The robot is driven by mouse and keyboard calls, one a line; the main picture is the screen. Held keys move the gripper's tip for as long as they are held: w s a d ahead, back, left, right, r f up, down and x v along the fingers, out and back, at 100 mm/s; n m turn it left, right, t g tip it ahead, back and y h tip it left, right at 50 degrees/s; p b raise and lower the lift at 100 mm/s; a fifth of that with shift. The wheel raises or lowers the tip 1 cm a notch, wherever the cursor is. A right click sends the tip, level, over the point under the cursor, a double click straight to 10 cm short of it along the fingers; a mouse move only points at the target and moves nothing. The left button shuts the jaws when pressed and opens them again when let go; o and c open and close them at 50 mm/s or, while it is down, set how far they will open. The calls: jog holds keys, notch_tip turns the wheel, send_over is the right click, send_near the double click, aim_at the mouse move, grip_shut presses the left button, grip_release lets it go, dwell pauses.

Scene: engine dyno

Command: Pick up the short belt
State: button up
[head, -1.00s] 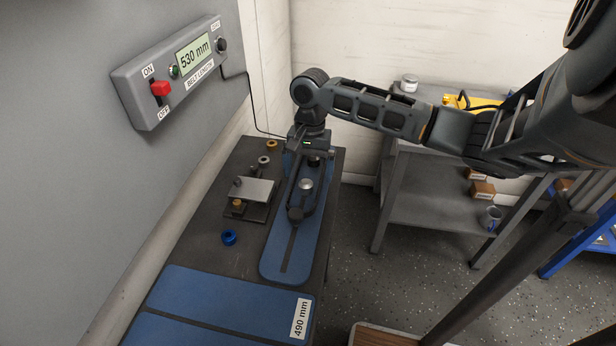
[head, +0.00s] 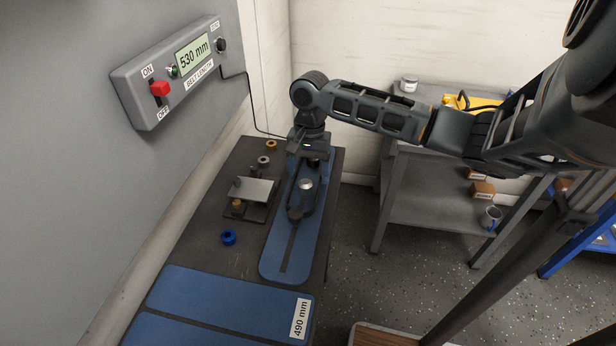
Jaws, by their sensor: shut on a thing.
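A thin black belt (head: 291,190) forms a narrow loop on a long blue gauge plate (head: 270,262) on the dark bench. The loop runs from a dark round post at its near end, past a silver knob, to the far end. My gripper (head: 312,163) points down at the far end of the loop and is shut on the belt there. The fingertips are small and partly hidden by the gripper body, so the exact grip is hard to see. The belt still lies around the near post.
A wall box (head: 195,57) reads 530 mm, with a red switch (head: 160,88). A metal block fixture (head: 256,190), a blue ring (head: 229,238) and small rings stand left of the plate. A blue mat (head: 215,295) labelled 490 mm lies in front. A grey shelf cart (head: 425,205) stands right.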

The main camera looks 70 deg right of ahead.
jog(key=shift+r, duration=0.1)
jog(key=shift+r, duration=0.55)
notch_tip(320, 180, up, 2)
jog(key=shift+r, duration=0.2)
jog(key=s+d+r+b, duration=0.2)
jog(key=s+d+r, duration=0.4)
jog(key=s, duration=0.3)
jog(key=shift+s+d+r, duration=0.3)
jog(key=shift+s+r, duration=0.05)
jog(key=shift+r, duration=0.3)
